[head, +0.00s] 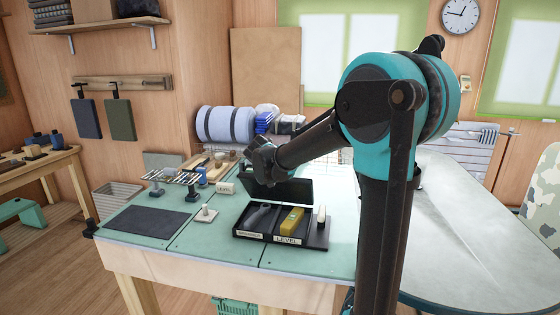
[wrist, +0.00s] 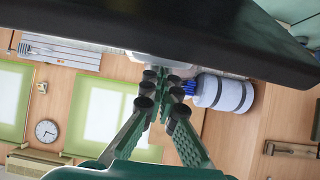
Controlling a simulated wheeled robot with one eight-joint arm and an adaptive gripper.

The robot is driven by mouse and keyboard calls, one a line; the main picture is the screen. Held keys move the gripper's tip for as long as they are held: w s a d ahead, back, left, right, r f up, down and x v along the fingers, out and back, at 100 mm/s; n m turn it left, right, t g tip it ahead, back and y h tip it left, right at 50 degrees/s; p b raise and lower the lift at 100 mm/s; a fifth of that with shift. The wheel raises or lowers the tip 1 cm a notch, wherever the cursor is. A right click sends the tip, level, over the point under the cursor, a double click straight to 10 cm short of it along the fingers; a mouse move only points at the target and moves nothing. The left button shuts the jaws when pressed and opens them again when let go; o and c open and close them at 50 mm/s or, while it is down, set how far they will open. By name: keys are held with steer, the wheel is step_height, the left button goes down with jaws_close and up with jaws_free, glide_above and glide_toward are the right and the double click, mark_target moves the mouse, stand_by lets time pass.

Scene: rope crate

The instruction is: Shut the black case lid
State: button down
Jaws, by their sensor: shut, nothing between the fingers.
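The black case (head: 322,243) lies on the green worktop. Its lid (head: 294,188) stands up along the back edge, so the case is open. Inside are a yellow level (head: 290,221) and a dark tool (head: 262,217). My gripper (head: 262,172) is at the top left part of the lid; I cannot tell whether it touches it. In the wrist view the fingers (wrist: 163,78) are together and empty. A large dark panel, seemingly the lid (wrist: 190,30), crosses the top of that view, close to the camera.
A small pale block (head: 206,213), a wire rack (head: 172,178) and a dark mat (head: 150,219) lie left of the case. A blue-grey roll (head: 225,124) is behind, also in the wrist view (wrist: 222,92). The worktop in front of the case is clear.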

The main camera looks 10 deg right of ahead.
steer(key=s+a+f+t, duration=0.1)
steer(key=s+a+f, duration=0.2)
steer(key=s+f, duration=0.5)
steer(key=s, duration=0.2)
steer(key=shift+s+a+f, duration=0.3)
steer(key=shift+a+f, duration=0.05)
